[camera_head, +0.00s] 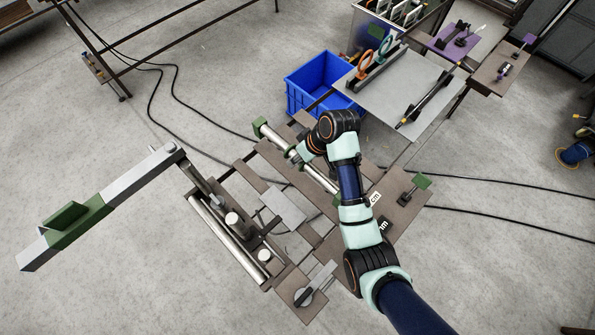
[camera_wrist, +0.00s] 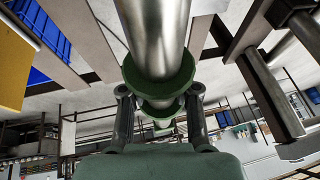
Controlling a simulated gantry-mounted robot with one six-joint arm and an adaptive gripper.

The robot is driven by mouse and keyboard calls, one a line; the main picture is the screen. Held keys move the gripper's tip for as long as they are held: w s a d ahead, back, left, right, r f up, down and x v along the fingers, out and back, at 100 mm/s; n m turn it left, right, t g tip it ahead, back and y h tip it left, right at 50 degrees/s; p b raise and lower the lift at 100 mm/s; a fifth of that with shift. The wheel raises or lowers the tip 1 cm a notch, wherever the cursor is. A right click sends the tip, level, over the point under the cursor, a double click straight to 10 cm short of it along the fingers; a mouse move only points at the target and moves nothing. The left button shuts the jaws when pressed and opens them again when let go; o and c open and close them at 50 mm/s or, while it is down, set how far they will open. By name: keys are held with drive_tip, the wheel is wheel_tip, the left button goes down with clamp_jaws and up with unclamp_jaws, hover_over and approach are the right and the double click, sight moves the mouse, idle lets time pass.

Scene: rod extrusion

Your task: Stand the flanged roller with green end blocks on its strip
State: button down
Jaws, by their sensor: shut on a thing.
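The flanged roller (camera_head: 274,137) is a long steel cylinder lying slantwise over the brown boards, with a green end block (camera_head: 260,127) at its upper left end. My gripper (camera_head: 297,156) is at the roller, partly hidden by my arm. In the wrist view my gripper (camera_wrist: 160,118) has a finger on each side and is shut on the roller (camera_wrist: 158,30), close to a green flange (camera_wrist: 158,88). The roller's other end is mostly hidden behind my arm. Which brown strip (camera_head: 248,178) belongs to the roller, I cannot tell.
A frame with steel rollers (camera_head: 222,228) and a long grey-green lever (camera_head: 110,200) stands at left. A blue crate (camera_head: 310,85) and a grey plate (camera_head: 400,90) with tools lie behind. A brown board with a small clamp (camera_head: 408,195) is at right. Cables cross the floor.

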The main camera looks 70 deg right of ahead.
drive_tip(key=shift+f+b, duration=0.45)
drive_tip(key=shift+f, duration=3.8)
drive_tip(key=shift+f, duration=0.1)
drive_tip(key=c, duration=1.3)
unclamp_jaws()
drive_tip(key=shift+f, duration=0.15)
drive_tip(key=o, duration=0.5)
drive_tip(key=shift+c, duration=0.2)
drive_tip(key=p+v, duration=0.1)
drive_tip(key=v, duration=1.1)
drive_tip(key=shift+r+p, duration=0.2)
drive_tip(key=shift+p, duration=0.1)
